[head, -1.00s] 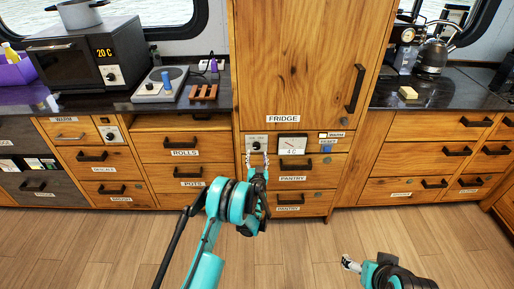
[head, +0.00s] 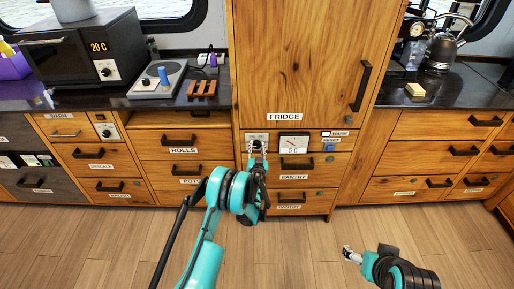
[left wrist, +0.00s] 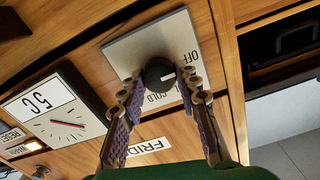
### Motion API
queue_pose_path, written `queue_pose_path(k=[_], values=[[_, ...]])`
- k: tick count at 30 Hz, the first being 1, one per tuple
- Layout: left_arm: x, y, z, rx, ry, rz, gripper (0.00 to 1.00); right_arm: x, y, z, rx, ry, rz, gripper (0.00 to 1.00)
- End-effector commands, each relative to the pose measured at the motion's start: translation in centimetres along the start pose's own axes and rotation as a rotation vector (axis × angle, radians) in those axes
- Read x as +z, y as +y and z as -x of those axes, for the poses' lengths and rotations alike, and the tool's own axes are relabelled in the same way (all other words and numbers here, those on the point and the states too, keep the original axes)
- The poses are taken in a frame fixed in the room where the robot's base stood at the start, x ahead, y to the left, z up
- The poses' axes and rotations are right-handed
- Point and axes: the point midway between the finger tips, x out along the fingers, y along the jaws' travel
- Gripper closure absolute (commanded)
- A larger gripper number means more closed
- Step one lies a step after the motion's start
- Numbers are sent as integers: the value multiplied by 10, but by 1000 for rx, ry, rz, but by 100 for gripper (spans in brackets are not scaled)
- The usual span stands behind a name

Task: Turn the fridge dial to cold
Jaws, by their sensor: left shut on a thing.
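The fridge dial (left wrist: 158,73) is a small black knob on a pale plate (left wrist: 125,52) printed OFF and COLD. Its white mark points to the right in the tilted left wrist view, on the OFF side of the word COLD. My left gripper (left wrist: 158,84) is shut on the dial, one finger on each side; it partly covers the lettering. In the head view my left gripper (head: 259,148) is at the dial plate below the FRIDGE door (head: 300,60). A gauge (head: 293,143) beside it reads 5 C. My right gripper (head: 348,252) is low over the floor, away from the cabinets.
A WARM lamp and blue RESET button (head: 329,148) sit right of the gauge. PANTRY drawers (head: 310,165) lie below. A hotplate (head: 158,80) and oven (head: 85,52) stand on the left counter, a kettle (head: 441,50) on the right. The wooden floor is clear.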

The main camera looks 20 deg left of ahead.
Motion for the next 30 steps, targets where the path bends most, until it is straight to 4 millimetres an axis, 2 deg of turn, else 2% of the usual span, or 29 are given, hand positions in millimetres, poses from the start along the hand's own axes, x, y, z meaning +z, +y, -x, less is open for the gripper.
queue_pose_path(k=[11,30], values=[[0,0,0,0,0,-136,97,0,0,0,0,0,0,24],[0,2,0,0,0,-723,97,0,0,0,0,0,0,24]])
